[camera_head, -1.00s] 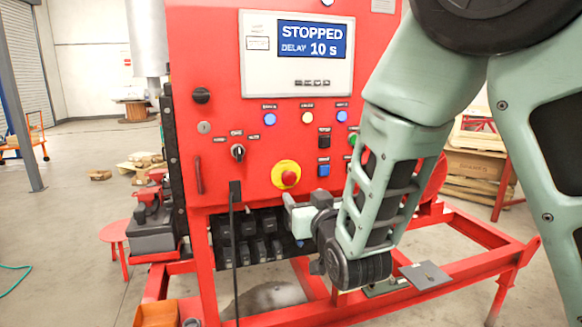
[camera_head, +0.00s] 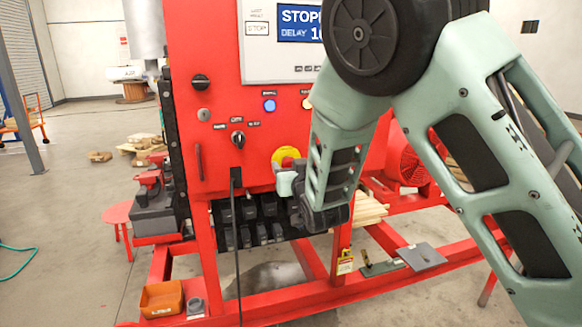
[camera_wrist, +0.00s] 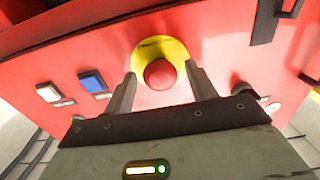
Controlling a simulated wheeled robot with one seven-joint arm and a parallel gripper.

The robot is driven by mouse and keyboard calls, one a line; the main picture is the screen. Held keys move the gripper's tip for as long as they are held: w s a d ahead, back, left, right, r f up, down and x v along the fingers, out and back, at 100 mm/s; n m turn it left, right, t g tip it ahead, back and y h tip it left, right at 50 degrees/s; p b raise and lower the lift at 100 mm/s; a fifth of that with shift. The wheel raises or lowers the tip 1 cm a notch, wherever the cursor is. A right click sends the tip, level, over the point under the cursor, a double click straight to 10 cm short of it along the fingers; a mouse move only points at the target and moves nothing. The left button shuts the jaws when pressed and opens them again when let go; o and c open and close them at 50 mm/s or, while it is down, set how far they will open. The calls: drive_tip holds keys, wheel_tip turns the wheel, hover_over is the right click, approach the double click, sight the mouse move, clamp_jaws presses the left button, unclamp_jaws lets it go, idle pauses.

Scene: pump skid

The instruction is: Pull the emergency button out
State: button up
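The emergency button is a round red knob (camera_wrist: 160,74) on a yellow disc (camera_wrist: 158,46), mounted on the red control panel (camera_head: 215,160). In the head view the yellow disc (camera_head: 290,154) is partly hidden behind my arm. My gripper (camera_wrist: 160,80) is open in the wrist view, with one finger on each side of the red knob. Gaps show between both fingers and the knob. In the head view my gripper is largely hidden by my wrist, close in front of the button.
A display (camera_head: 300,22) sits above on the panel, partly covered by my arm. Rotary knobs (camera_head: 238,139) and lights (camera_head: 269,105) are left of the button. A black cable (camera_head: 236,230) hangs below. The red skid frame (camera_head: 270,300) runs underneath.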

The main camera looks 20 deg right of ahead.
clamp_jaws()
drive_tip(key=shift+s+f+b, duration=0.1)
drive_tip(key=shift+s+b, duration=0.5)
drive_tip(key=shift+b, duration=0.2)
drive_tip(key=shift+o, duration=0.9)
unclamp_jaws()
drive_tip(key=shift+s, duration=0.1)
